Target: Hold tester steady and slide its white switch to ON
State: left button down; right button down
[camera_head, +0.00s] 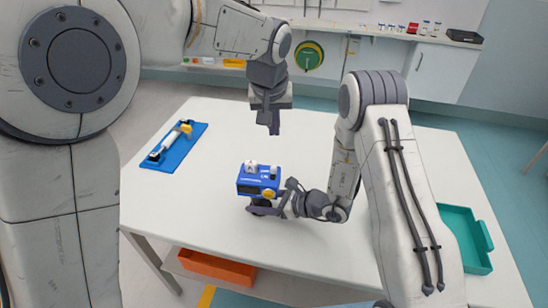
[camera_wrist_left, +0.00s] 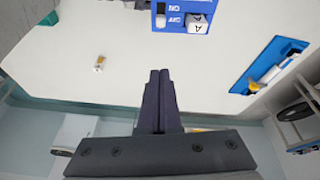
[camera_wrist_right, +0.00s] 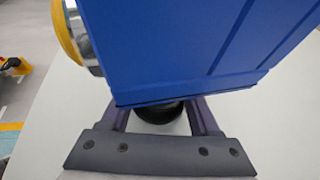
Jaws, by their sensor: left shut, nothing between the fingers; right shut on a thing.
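My right gripper (camera_wrist_right: 160,118) is shut on the tester's dark lower part (camera_wrist_right: 160,110), beneath the blue body. The white switch (camera_wrist_left: 160,22) shows on its face in the left wrist view, beside the lower label, which seems to read OFF; the ON label is above it. A white block marked A (camera_wrist_left: 197,22) sits beside the labels. My left gripper (camera_head: 274,130) is shut and empty, above and behind the tester, apart from it.
A blue tray (camera_head: 188,147) with a white and yellow tool lies at the table's left. A green tray (camera_head: 484,266) is at the right, an orange bin (camera_head: 215,268) below the front edge. A small yellow-white item (camera_wrist_left: 99,63) lies on the white table (camera_head: 205,220).

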aim_at(274, 170)
pick_arm(q)
jog(key=shift+w+d+m, duration=0.1)
jog(key=shift+d+m, duration=0.05)
jog(key=shift+m, duration=0.65)
jog(key=shift+s+f, duration=0.2)
jog(key=shift+f, duration=2.15)
jog(key=shift+s+f, duration=0.15)
jog(key=shift+f, duration=2.15)
